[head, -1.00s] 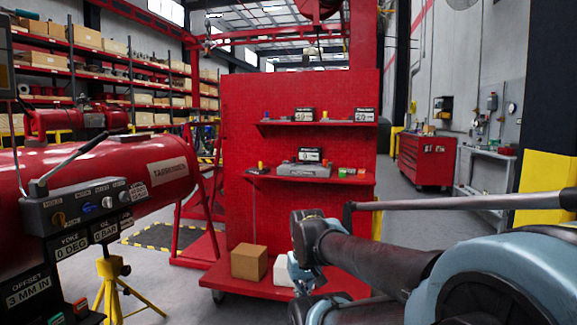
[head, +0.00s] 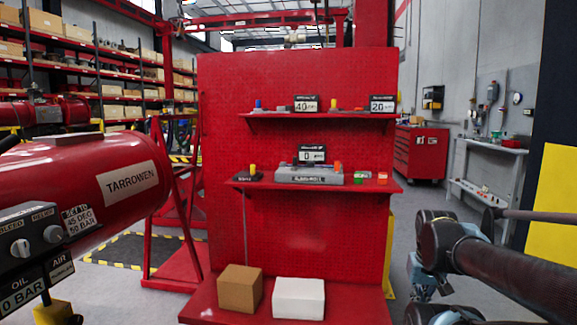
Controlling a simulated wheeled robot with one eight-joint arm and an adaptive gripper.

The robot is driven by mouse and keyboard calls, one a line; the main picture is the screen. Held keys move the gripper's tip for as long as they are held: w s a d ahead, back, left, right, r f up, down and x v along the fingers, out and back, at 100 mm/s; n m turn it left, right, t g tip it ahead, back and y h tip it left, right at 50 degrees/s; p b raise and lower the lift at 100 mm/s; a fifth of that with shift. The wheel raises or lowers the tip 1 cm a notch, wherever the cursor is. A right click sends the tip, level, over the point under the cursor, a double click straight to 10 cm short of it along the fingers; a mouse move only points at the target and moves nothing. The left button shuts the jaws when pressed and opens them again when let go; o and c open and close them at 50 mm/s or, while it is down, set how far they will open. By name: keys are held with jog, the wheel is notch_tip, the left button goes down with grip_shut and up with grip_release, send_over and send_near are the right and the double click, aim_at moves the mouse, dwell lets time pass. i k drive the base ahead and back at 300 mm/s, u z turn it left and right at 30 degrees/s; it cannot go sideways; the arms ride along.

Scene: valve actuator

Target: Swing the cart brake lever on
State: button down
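The red cart (head: 300,230) stands ahead of me, with a tall perforated back panel, two shelves and a low base deck. I cannot make out a brake lever on it; its wheels and lower edge are out of view. A thin upright rod or cable (head: 243,220) runs down the left of the panel below the lower shelf. My gripper (head: 422,285) is at the lower right, in front of the cart's right side and apart from it. My own arm partly hides it, so its fingers are not clear.
A brown box (head: 240,288) and a white box (head: 298,298) sit on the deck. Small parts and number displays stand on the shelves. A red TARROWEN cylinder (head: 90,185) is at left. A red tool cabinet (head: 421,153) stands behind right. Floor shows between cart and yellow-black wall.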

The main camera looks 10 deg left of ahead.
aim_at(254, 171)
jog(key=u, duration=0.25)
jog(key=i, duration=1)
jog(key=u, duration=0.55)
